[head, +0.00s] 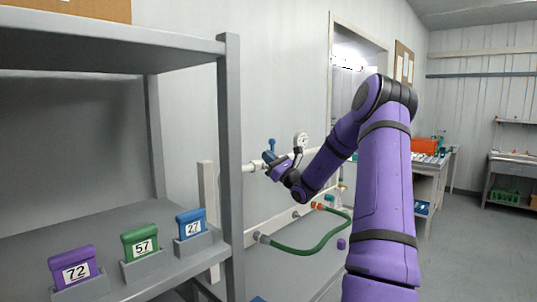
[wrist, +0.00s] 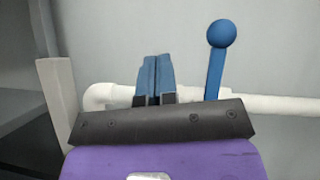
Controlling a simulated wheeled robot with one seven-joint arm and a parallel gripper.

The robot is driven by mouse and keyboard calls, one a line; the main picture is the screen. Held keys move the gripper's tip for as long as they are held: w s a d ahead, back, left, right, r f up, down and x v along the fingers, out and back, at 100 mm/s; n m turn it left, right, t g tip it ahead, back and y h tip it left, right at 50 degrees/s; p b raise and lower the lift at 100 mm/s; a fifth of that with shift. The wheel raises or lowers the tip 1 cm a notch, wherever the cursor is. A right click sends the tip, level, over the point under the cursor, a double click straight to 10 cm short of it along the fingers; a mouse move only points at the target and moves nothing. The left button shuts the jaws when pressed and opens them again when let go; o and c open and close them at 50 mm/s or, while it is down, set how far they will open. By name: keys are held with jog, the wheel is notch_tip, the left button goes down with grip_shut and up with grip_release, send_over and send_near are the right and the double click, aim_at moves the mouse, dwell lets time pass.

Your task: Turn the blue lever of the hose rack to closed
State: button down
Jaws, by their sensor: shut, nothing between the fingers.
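The blue lever (wrist: 215,72) with a round ball on top stands nearly upright, crosswise to the white pipe (wrist: 280,103) in the wrist view. Its foot is hidden behind my gripper's dark mount. My gripper (wrist: 155,62) has blue fingertips pressed together, with nothing between them. They are left of the lever, with a gap between, and in front of the pipe in the picture. In the head view, the lever (head: 272,143) shows small above my gripper (head: 268,158), by the wall rack. I cannot tell the depth between fingers and lever there.
A pale post (wrist: 57,100) stands left of the pipe's elbow. A gauge (head: 301,140) is right of the lever. A green hose (head: 310,247) hangs below. A grey shelf (head: 229,150) with numbered blocks stands close on the left. Floor at the right is clear.

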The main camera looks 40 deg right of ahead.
jog(key=s+a+f, duration=0.3)
jog(key=s+a, duration=0.1)
jog(key=s, duration=0.4)
jog(key=shift+s+a+f, duration=0.15)
jog(key=shift+s+f, duration=0.05)
jog(key=shift+s, duration=0.05)
